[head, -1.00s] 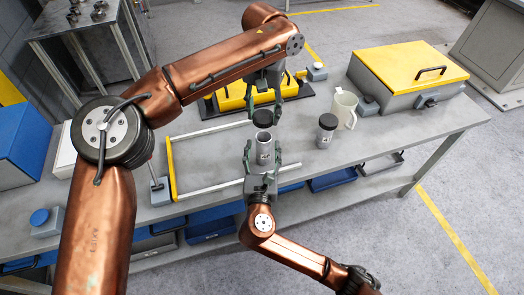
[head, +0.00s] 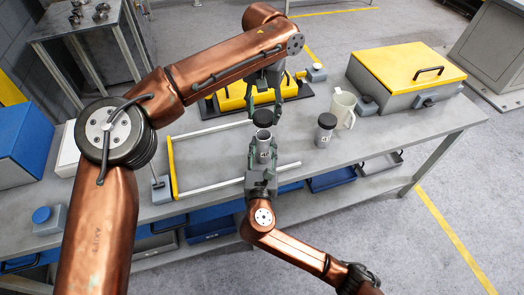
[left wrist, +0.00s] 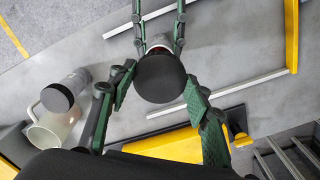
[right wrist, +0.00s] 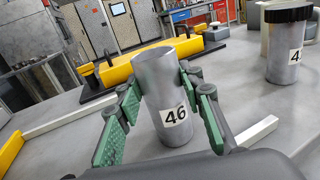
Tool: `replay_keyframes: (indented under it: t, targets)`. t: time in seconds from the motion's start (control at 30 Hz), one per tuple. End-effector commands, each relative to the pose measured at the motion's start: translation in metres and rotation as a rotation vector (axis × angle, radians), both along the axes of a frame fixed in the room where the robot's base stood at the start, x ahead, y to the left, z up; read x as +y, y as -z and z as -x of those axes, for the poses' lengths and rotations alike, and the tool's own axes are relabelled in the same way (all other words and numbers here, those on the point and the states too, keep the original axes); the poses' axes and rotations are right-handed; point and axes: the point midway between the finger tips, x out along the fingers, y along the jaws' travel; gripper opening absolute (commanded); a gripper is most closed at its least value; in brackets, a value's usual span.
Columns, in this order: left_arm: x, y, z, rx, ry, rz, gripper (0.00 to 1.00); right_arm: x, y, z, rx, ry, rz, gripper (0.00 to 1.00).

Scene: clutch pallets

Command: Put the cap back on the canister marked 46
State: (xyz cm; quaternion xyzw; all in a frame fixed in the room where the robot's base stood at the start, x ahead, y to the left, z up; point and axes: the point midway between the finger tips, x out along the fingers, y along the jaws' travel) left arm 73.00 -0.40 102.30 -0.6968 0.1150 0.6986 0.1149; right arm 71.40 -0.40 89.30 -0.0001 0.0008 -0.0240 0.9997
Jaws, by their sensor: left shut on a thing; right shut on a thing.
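The canister marked 46 (right wrist: 166,100) stands upright with its top uncovered. My right gripper (head: 262,157) is shut on it from the near side, its green fingers on either side in the right wrist view (right wrist: 160,105). The round black cap (head: 263,117) is in my left gripper (head: 264,103), which comes from above and behind. In the left wrist view the cap (left wrist: 160,78) sits between the green fingers and partly hides the canister. In the head view the cap is just above the canister's mouth, apart from it.
A second canister (head: 325,136) with a black lid stands to the right, its label only partly legible. Behind it is a pale mug (head: 343,108). A grey box with yellow lid (head: 410,75) stands back right. A yellow-ended rail frame (head: 172,168) lies left.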

Motion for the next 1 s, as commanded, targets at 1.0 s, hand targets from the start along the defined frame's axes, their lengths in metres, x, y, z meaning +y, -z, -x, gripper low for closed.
replay_keyframes:
  t: [1.0]
  targets:
    - [0.000, 0.049, -0.001, 0.003, 0.001, 0.001, 0.28, 0.000, 0.002, -0.001, 0.003, -0.001, 0.000, 0.00]
